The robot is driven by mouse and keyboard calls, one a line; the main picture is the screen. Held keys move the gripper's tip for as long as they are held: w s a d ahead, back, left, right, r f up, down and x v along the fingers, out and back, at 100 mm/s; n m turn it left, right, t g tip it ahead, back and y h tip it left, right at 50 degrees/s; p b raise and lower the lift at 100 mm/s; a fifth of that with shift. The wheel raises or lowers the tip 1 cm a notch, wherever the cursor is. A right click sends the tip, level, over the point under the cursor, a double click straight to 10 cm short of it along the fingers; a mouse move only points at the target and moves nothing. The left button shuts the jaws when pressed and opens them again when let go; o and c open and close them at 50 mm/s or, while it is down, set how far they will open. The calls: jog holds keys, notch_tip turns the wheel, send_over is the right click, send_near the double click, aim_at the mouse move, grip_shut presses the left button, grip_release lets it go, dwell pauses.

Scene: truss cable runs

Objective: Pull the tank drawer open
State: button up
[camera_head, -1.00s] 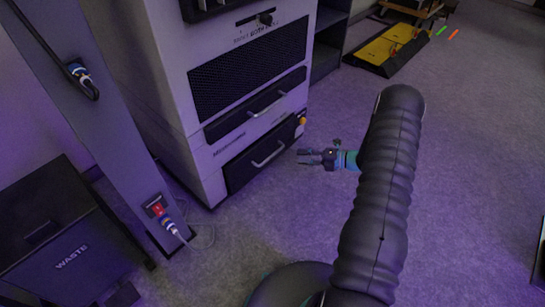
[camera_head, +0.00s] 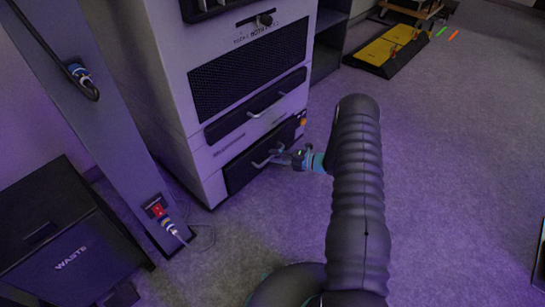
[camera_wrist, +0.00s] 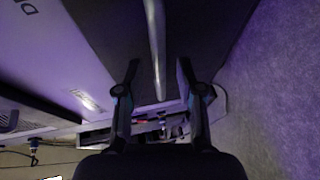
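The tank drawer (camera_head: 240,173) is the black lowest front of the grey machine, with a silver bar handle (camera_head: 262,162). It looks shut. My gripper (camera_head: 276,159) is at the right part of that handle in the head view. In the wrist view, the drawer front (camera_wrist: 110,35) fills the top and the handle (camera_wrist: 156,45) runs down between the two fingers of my gripper (camera_wrist: 156,75). The fingers are apart, with a gap on each side of the bar. The fingertips' exact depth past the bar is hard to tell.
An upper black drawer (camera_head: 255,106) with its own handle sits above. A black waste bin (camera_head: 70,245) and a grey post (camera_head: 95,120) with cables stand at the left. The carpet (camera_head: 450,180) to the right is clear; a yellow-black platform (camera_head: 388,50) lies farther back.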

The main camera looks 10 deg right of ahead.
jog(key=shift+x, duration=0.8)
jog(key=shift+c, duration=0.2)
grip_shut()
jog(key=shift+s+d, duration=0.1)
